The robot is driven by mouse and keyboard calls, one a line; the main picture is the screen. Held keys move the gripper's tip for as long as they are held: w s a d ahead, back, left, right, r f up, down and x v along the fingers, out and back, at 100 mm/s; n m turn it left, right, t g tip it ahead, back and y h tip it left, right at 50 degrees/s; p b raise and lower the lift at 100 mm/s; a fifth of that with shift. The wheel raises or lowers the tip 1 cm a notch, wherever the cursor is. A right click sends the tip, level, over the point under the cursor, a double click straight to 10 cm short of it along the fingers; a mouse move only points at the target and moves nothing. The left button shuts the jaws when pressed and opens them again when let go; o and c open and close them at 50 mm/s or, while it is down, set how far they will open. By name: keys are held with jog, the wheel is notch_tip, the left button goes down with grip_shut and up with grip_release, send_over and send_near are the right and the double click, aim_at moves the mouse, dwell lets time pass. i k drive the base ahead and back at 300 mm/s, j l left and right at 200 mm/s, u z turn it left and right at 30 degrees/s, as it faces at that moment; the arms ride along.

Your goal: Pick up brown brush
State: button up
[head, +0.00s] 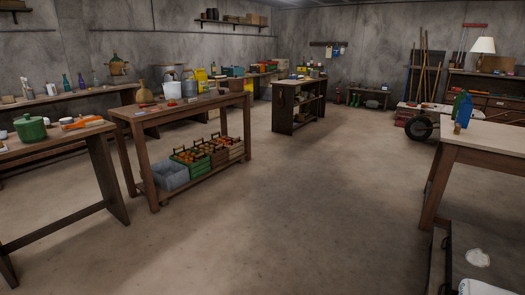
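I cannot make out a brown brush for certain in the head view. Several small items lie on the workbenches, too small to tell apart. A small brown item (457,129) stands at the near left corner of the pale-topped table (490,137) at right, beside a blue container (462,106); I cannot tell what it is. My gripper is not in view.
A green pot (31,128) stands on the near left table (60,139). The middle bench (180,111) holds cans on top and crates (190,166) below. A dark bench (298,83) stands farther back. The concrete floor (300,200) between is clear.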

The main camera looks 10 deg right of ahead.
aim_at(457, 131)
jog(key=i+j+u, duration=0.25)
jog(key=i+u, duration=0.15)
jog(key=i+j+u, duration=0.1)
jog(key=i+u, duration=0.35)
jog(key=i+z, duration=0.35)
jog(key=i, duration=0.2)
jog(key=i+j+z, duration=0.1)
jog(key=i+z, duration=0.3)
jog(key=i, duration=0.15)
jog(key=i+l+z, duration=0.15)
jog(key=i+z, duration=0.3)
jog(key=i, duration=0.5)
jog(key=i+j+z, duration=0.25)
jog(key=i+z, duration=0.25)
jog(key=i, duration=0.45)
jog(key=i+l+z, duration=0.1)
jog(key=i+z, duration=0.2)
jog(key=i, duration=0.35)
jog(key=i+j+z, duration=0.1)
jog(key=i+z, duration=0.2)
jog(key=i, duration=0.3)
jog(key=i+j+z, duration=0.25)
jog(key=i, duration=0.4)
jog(key=i+z, duration=0.4)
jog(key=i+j+z, duration=0.25)
jog(key=i+z, duration=0.15)
jog(key=i, duration=0.15)
jog(key=z, duration=1.3)
jog(key=k+j+z, duration=0.2)
jog(key=k, duration=0.15)
